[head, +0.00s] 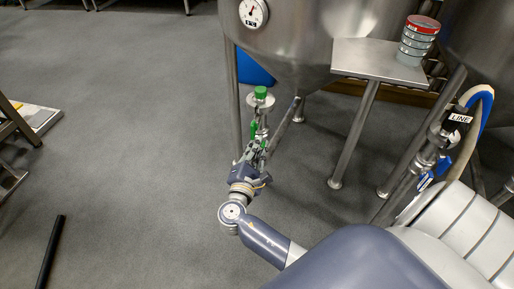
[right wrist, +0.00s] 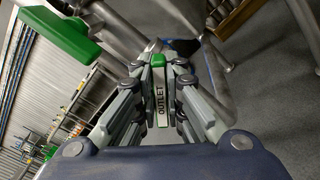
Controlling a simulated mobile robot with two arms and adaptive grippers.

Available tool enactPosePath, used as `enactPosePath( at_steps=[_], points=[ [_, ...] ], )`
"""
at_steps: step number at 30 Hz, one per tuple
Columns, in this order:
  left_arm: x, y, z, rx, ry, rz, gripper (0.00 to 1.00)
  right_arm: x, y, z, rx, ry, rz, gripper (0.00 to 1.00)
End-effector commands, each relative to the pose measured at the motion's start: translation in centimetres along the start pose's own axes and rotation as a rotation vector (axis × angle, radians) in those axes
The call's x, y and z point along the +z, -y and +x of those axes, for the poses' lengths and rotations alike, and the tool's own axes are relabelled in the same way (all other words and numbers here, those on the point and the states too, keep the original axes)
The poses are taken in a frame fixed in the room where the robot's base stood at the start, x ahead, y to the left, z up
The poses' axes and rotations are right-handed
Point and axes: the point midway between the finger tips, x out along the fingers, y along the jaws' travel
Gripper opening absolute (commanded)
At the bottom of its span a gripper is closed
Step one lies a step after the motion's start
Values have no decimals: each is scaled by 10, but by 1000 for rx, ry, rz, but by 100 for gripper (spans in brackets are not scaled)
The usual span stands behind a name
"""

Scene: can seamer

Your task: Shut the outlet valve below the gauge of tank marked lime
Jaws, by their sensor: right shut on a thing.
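A steel tank (head: 290,40) with a round white gauge (head: 253,12) stands at the top of the head view. Its lime marking does not show. Below the gauge is the outlet valve (head: 253,130) with green parts and a green-topped fitting (head: 260,93) above it. My right gripper (head: 260,152) is at this valve, its fingers closed around the lever. In the right wrist view the green-ended valve lever (right wrist: 158,60) with a plate reading OUTLET lies between the fingers (right wrist: 162,85). Another green handle (right wrist: 55,35) is at upper left, apart from the fingers. My left gripper is not in view.
A steel side table (head: 375,60) holds a stack of round tins (head: 417,40). A hose (head: 480,105) and a fitting tagged LINE (head: 460,118) are at right. Tank legs stand around the valve. A dark bar (head: 52,252) lies at left; the floor between is clear.

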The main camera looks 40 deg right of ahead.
Motion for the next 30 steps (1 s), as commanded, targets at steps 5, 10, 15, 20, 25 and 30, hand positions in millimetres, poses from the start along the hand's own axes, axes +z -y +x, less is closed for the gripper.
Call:
enactPosePath(
  at_steps=[5, 10, 15, 20, 25, 30],
  points=[
    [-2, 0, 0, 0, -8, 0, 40, 0, 0, 0, -1, 1, 8, 0],
    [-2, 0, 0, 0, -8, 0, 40, 0, 0, 0, -1, 1, 7, 0],
    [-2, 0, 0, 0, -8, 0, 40, 0, 0, 0, -1, 1, 6, 30],
    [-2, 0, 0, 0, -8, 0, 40, 0, 0, 0, -1, 1, 6, 30],
    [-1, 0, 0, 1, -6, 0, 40, 0, 0, -1, -1, 0, 6, 30],
    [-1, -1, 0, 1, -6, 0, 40, -1, 0, -17, -1, -2, 6, 30]
  ],
)
